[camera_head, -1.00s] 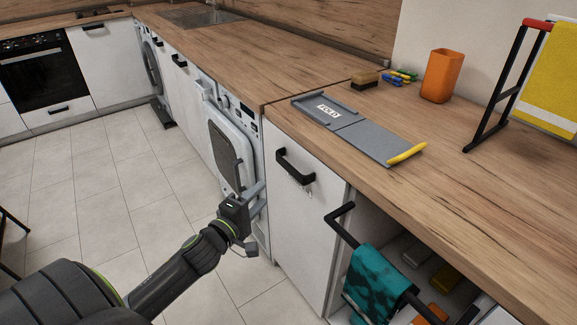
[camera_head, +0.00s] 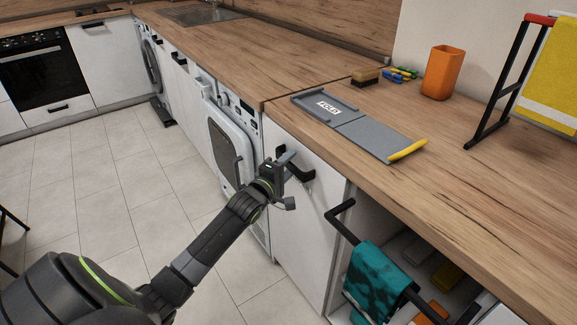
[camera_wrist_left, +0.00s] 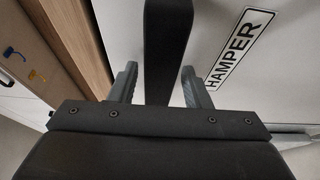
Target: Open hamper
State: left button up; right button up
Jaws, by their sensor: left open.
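The hamper is a white front panel (camera_head: 298,225) under the counter, and it looks closed. Its black handle (camera_head: 308,176) is near the top of the panel. My left gripper (camera_head: 289,163) is at this handle and hides part of it. In the left wrist view the black handle bar (camera_wrist_left: 165,40) passes between the two open fingers, with a gap on each side. A white label reading HAMPER (camera_wrist_left: 238,47) is on the panel beside it. My right gripper is out of view.
A white washing machine (camera_head: 226,150) stands left of the hamper. To the right is an open compartment with a black rail and a teal towel (camera_head: 374,278). A grey folding board (camera_head: 360,127) and an orange cup (camera_head: 442,73) are on the counter above. The floor in front is clear.

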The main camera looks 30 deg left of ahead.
pick_arm(q)
jog(key=shift+c, duration=0.3)
jog(key=c, duration=0.5)
grip_shut()
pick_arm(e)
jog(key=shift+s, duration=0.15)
